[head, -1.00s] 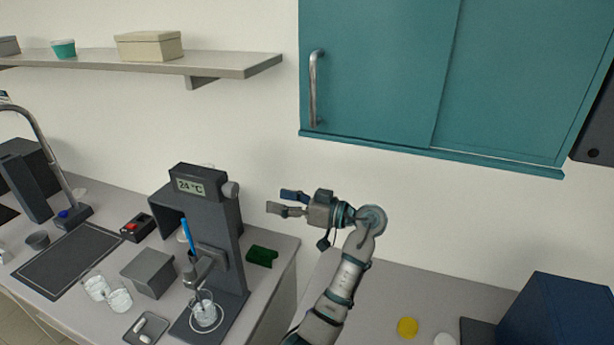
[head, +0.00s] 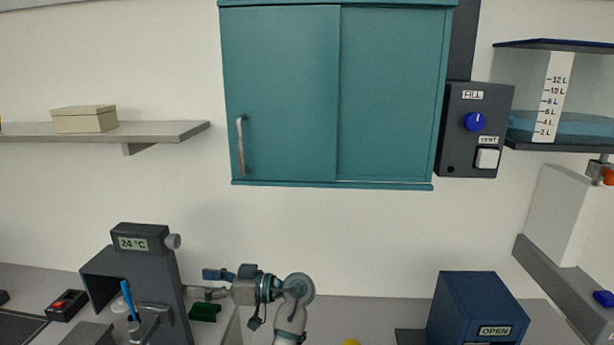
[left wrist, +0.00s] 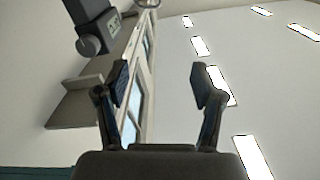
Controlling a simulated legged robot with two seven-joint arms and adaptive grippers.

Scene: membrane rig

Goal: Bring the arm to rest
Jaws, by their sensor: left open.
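My left gripper (head: 214,284) is in the lower middle of the head view, its fingers pointing left towards the grey machine (head: 150,270) with the 24 °C display. Its two fingers are apart with nothing between them. My left forearm rises from the lower edge of the head view to the wrist. My right gripper is in neither view.
A teal cabinet (head: 290,95) hangs above the arm. A green object (head: 205,312) lies on the bench below the gripper. A blue box (head: 480,305) marked OPEN stands right. A control panel (head: 475,130) and a water tank (head: 560,125) are at upper right. The wall between is clear.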

